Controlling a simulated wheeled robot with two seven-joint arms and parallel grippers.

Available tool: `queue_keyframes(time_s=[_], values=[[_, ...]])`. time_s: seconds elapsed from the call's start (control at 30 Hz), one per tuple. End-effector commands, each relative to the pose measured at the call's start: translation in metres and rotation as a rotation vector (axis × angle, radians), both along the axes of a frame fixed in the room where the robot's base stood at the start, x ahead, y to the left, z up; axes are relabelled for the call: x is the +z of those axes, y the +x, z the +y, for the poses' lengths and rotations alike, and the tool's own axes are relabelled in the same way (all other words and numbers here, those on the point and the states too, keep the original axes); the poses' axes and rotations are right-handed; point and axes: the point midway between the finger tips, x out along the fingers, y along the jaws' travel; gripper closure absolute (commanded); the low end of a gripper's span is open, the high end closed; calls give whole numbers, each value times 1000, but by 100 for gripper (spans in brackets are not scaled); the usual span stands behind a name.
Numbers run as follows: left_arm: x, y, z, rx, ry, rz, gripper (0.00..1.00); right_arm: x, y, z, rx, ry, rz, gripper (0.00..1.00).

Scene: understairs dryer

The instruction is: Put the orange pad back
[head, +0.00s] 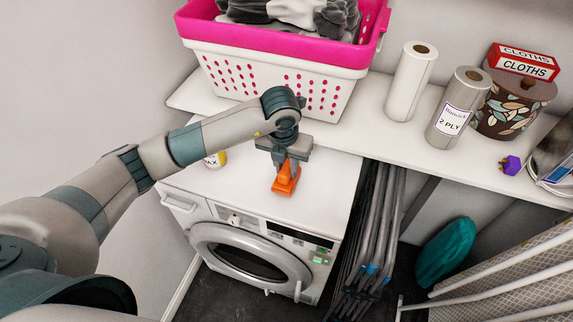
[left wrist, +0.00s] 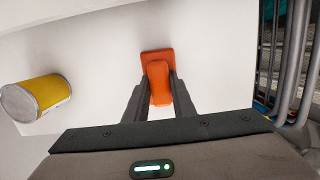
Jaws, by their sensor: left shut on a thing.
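The orange pad (head: 286,180) is at the top of the white dryer (head: 330,185), near its front edge. It has a flat base and a raised grip. My left gripper (head: 285,166) is above the dryer top and shut on the pad's grip. In the left wrist view the pad (left wrist: 157,62) sits between the two fingers of my left gripper (left wrist: 160,97). I cannot tell whether its base touches the dryer top. My right gripper is in neither view.
A yellow tin (head: 215,160) stands on the dryer left of my gripper; it also shows in the left wrist view (left wrist: 45,95). A shelf (head: 385,135) behind holds a pink and white basket (head: 270,75), paper rolls (head: 410,80) and a pot (head: 512,105). Folded grey poles (head: 370,230) stand right of the dryer.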

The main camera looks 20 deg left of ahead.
Motion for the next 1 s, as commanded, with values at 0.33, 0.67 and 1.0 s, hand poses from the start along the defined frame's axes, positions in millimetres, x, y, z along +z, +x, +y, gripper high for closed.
queue_keyframes(time_s=[0.33,0.67,1.0], values=[[-5,0,0,-1,0,-2,98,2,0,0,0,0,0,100],[-8,0,0,-1,0,-1,58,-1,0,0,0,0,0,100],[-4,0,0,-1,0,-1,58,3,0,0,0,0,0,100]])
